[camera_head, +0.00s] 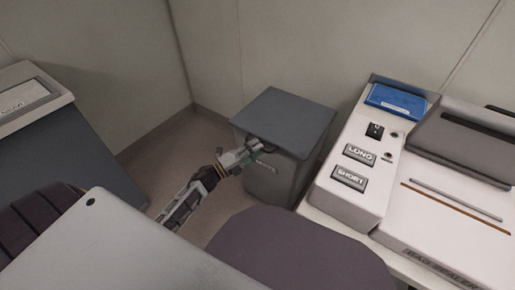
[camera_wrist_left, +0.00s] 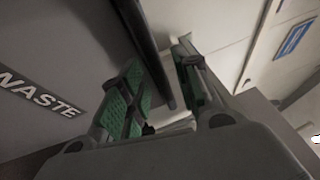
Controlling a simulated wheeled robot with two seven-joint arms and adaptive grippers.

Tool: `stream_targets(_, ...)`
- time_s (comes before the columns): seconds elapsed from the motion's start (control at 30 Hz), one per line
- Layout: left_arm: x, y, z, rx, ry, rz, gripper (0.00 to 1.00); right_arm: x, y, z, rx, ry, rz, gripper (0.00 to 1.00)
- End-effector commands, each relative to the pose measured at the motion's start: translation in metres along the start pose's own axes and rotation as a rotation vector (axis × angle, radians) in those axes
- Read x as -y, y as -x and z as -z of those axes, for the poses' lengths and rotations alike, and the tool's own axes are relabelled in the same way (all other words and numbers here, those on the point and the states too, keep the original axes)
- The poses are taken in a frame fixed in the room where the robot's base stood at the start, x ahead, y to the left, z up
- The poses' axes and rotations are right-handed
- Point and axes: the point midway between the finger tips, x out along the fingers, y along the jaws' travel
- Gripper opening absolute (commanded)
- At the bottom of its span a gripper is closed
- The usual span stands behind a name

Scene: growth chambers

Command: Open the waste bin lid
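The waste bin (camera_head: 268,178) is a grey box in the middle of the head view, with its flat grey lid (camera_head: 285,117) lying closed on top. My left gripper (camera_head: 262,148) is at the lid's near edge. In the left wrist view, the bin's front with the word WASTE (camera_wrist_left: 40,93) is at left. The dark lid edge (camera_wrist_left: 152,55) runs between the two green-padded fingers, which are apart. I see a gap beside the edge; firm contact cannot be told. My right gripper is not in view.
A bag sealer (camera_head: 365,165) with LONG and SHORT buttons stands on a white counter right of the bin. A blue item (camera_head: 397,101) lies on it. Another grey bin-like unit (camera_head: 75,140) is at left. Bare floor (camera_head: 180,150) lies between the units, with walls behind.

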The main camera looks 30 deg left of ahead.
Motion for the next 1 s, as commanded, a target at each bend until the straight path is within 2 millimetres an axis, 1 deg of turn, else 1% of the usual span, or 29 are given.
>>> stream_targets(0.1,0.0004,-0.0085,-0.0003,-0.001,-0.002,0.001,0.32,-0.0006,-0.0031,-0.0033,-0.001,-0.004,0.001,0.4)
stream_targets(0.2,0.0001,-0.012,-0.0001,0.0,-0.001,0.0,0.32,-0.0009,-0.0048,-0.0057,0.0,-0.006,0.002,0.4)
stream_targets(0.57,0.0002,-0.014,0.0,0.0,0.0,0.0,0.32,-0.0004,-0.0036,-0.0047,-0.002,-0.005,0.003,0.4)
stream_targets(0.8,0.0002,-0.0139,0.0,0.0,0.0,0.0,0.01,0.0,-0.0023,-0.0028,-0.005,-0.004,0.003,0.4)
stream_targets(1.0,0.0001,-0.0138,0.0,0.0,-0.001,0.0,0.0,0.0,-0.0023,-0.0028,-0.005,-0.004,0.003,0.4)
